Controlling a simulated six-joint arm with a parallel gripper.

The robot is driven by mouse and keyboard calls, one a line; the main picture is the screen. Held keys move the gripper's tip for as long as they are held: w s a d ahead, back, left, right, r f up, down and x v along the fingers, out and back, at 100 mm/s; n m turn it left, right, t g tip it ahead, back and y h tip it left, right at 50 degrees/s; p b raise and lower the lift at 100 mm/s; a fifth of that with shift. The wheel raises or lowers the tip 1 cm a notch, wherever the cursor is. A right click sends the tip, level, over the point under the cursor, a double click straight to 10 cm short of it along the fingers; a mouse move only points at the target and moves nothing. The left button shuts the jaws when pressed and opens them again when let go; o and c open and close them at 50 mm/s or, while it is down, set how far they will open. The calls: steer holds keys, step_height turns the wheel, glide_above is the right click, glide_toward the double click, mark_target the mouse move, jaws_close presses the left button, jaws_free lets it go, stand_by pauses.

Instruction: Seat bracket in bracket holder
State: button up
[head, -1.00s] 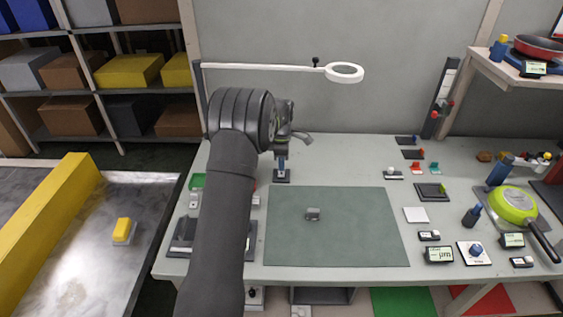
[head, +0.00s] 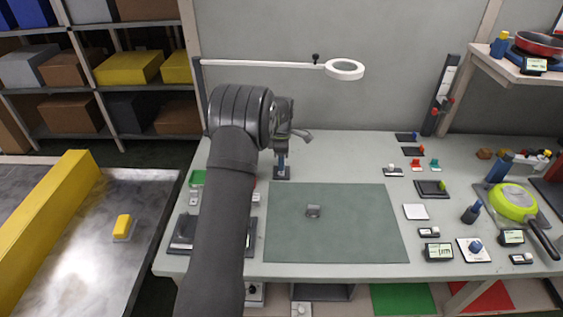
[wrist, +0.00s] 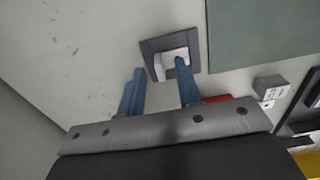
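A dark square holder (wrist: 149,47) lies on the bench, with a pale grey block-like piece (wrist: 170,62), probably the bracket, inside its frame. The same dark holder (head: 282,178) shows in the head view, just behind the green mat. My gripper (wrist: 157,75) has its two blue fingers apart, with clear space between them. The right fingertip overlaps the pale piece in the wrist view; I cannot tell whether it touches. The left finger is off to the left of the holder. In the head view my gripper (head: 281,163) points down over the holder, which it partly hides.
A magnifier lamp (head: 344,69) reaches across above the bench. Small trays, displays and a green pan (head: 512,203) fill the right side. My arm hides part of the left side.

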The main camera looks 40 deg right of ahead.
step_height(320, 180, up, 17)
steer(key=shift+f, duration=0.15)
stand_by(0.4)
step_height(320, 180, down, 18)
steer(key=shift+r, duration=0.3)
stand_by(0.3)
